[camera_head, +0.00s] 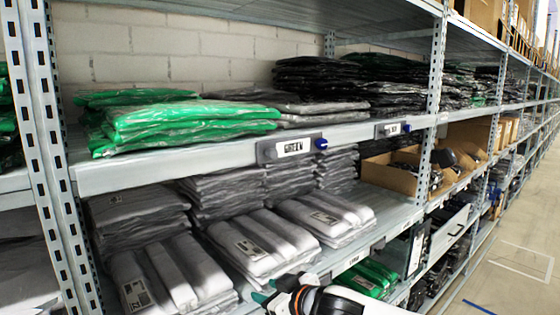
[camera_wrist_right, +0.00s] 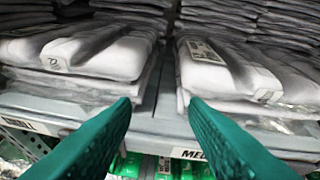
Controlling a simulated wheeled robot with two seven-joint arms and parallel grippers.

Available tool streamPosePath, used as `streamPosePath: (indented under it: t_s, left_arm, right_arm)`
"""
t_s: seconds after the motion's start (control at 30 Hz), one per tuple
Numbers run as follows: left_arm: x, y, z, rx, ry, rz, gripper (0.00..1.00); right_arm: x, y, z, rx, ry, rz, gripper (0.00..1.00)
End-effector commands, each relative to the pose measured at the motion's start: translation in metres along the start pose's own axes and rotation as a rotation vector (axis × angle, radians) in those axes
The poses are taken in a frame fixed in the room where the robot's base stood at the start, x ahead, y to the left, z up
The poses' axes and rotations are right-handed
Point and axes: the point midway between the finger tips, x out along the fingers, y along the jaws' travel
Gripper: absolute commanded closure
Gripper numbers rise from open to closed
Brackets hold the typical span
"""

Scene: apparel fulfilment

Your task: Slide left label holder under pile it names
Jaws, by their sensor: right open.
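The left label holder (camera_head: 292,148), a dark grey plate with a white label that looks like GREEN and a blue knob at its right end, sits on the upper shelf's front edge (camera_head: 180,171). The pile of green bagged garments (camera_head: 185,122) lies on that shelf to the holder's left. The holder is mostly below the flat grey pile (camera_head: 315,111), right of the green pile. My right gripper (camera_head: 265,297) is low in the head view, below the holder and apart from it. Its teal fingers are open and empty in the right wrist view (camera_wrist_right: 158,101). My left gripper is out of view.
Grey folded garments (camera_head: 262,243) fill the lower shelf. An upright (camera_head: 48,140) stands at left. Cardboard boxes (camera_head: 395,178) are at right.

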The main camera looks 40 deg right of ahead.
Motion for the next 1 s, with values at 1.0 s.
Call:
streamPosePath:
  t_s: [1.0]
  left_arm:
    - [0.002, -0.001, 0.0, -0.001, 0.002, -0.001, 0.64]
  right_arm:
    - [-0.232, -0.043, 0.222, 0.14, -0.388, -0.058, 0.6]
